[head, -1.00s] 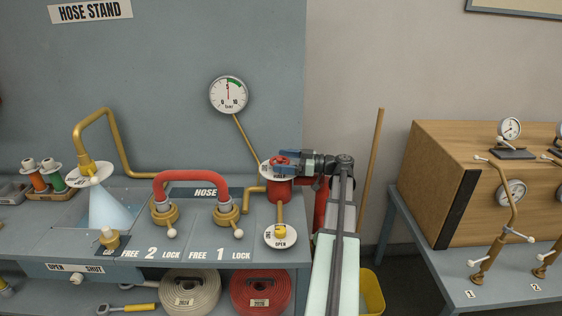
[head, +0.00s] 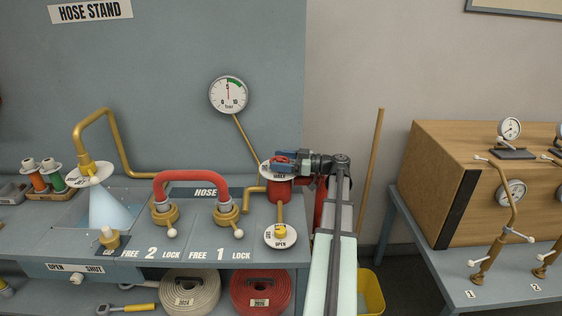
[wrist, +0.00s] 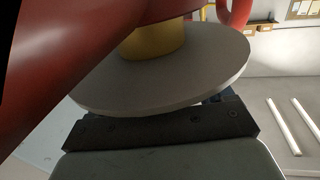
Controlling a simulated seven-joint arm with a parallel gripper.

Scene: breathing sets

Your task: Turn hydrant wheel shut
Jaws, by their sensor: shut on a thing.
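The hydrant (head: 279,190) is a red post at the right end of the bench, with a pale lettered disc (head: 266,173) on top. Its small red wheel (head: 281,160) sits above the disc and is partly hidden by my gripper (head: 287,161). My gripper reaches in from the right and is shut on the wheel. In the wrist view, a large red part (wrist: 75,50) fills the upper left. The disc (wrist: 190,75) and a yellow collar (wrist: 152,40) are beside it, and a dark gripper part (wrist: 160,130) crosses below. The fingertips' contact is hidden there.
A pale blue spray cone (head: 110,207) comes down from the brass pipe's nozzle at left. A red hose (head: 190,178) loops between two brass couplings. A round gauge (head: 229,95) hangs on the back panel. A brass valve with a white dial (head: 281,243) stands in front of the hydrant.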

